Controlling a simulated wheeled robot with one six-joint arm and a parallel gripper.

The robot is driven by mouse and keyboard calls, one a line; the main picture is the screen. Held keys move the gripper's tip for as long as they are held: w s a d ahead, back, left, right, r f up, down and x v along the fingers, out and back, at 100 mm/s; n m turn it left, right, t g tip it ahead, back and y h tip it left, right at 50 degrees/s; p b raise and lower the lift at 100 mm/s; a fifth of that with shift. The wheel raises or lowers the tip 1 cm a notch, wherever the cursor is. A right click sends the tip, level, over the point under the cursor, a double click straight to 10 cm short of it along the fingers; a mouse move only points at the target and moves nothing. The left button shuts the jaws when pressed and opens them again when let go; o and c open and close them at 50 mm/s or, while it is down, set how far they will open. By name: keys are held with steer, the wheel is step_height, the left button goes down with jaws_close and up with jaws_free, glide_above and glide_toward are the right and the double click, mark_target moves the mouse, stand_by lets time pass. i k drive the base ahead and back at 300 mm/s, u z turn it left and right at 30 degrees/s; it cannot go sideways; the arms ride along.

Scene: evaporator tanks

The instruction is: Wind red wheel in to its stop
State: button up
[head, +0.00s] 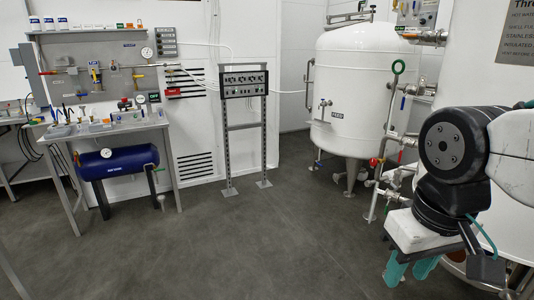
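No red wheel can be made out with certainty. A small red part (124,103) sits on the bench at the left, too small to tell whether it is a wheel. Another small red part (374,163) is on the pipework beside the white tank. My gripper (411,270) hangs at the lower right with its teal fingers pointing down, far from the bench. The fingers are seen at an angle and partly covered by the wrist, so their gap is unclear. I see nothing held in them.
A bench (105,128) with a grey backboard stands at the left, a blue cylinder (118,161) below it. A control panel on a stand (244,84) is in the middle. A white tank (362,85) stands behind pipes. The grey floor (250,245) in front is clear.

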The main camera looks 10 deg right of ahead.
mark_target(373, 162)
steer(key=z, duration=0.55)
steer(key=i, duration=1.55)
steer(key=z, duration=0.65)
steer(key=k, duration=0.4)
steer(key=u, duration=0.85)
steer(key=i, duration=1.4)
steer(key=z, duration=0.95)
